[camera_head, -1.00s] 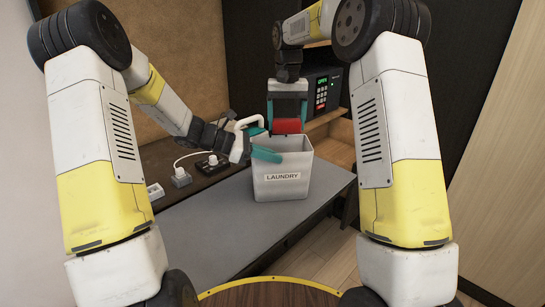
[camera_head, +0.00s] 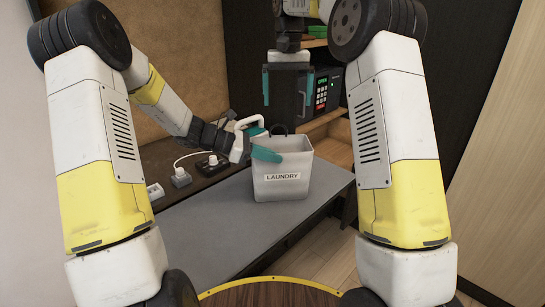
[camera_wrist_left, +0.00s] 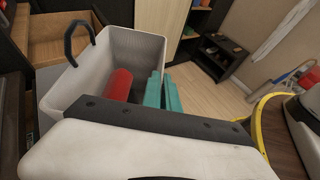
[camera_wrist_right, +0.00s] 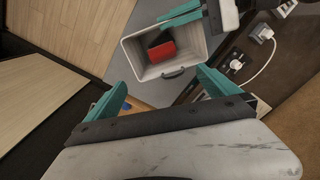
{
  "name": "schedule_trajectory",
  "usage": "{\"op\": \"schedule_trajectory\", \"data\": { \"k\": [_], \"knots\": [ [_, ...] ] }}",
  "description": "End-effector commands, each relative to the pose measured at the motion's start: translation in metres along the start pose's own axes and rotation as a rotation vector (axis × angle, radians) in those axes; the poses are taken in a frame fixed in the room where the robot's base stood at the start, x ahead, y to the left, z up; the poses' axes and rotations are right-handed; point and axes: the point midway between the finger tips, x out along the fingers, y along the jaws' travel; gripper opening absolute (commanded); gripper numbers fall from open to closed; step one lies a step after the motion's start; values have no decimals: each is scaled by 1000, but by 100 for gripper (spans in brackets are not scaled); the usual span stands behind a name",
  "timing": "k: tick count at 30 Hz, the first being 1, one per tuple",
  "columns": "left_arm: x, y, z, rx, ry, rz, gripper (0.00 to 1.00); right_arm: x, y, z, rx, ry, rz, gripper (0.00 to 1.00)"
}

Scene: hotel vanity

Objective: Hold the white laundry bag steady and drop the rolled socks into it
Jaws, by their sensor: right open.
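The white laundry bag (camera_head: 283,190), an upright box-shaped bin labelled LAUNDRY, stands on the grey counter top. The red rolled socks (camera_wrist_right: 162,52) lie inside it; they also show in the left wrist view (camera_wrist_left: 117,85) and are hidden by the bag's wall in the head view. My left gripper (camera_head: 270,154) is at the bag's left rim, its teal fingers close together and closed on the wall. My right gripper (camera_head: 287,98) is open and empty above and behind the bag, its fingers spread wide.
A black safe (camera_head: 328,90) with a lit keypad stands behind. The grey counter (camera_head: 225,215) in front is clear.

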Motion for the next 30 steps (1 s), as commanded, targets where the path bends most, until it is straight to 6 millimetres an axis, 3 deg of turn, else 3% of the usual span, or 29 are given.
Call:
{"op": "schedule_trajectory", "data": {
  "k": [3, 9, 30],
  "knots": [
    [0, 0, 0, 0, 0, 0, 0, -21, -1, -1, -1, 2, -1, 100],
    [0, 0, 0, 0, 0, 0, 0, -38, 0, 0, 0, 0, 0, 100],
    [0, 0, 0, 0, 0, 0, 0, -41, 0, 0, 0, -1, 0, 100]
  ]
}}
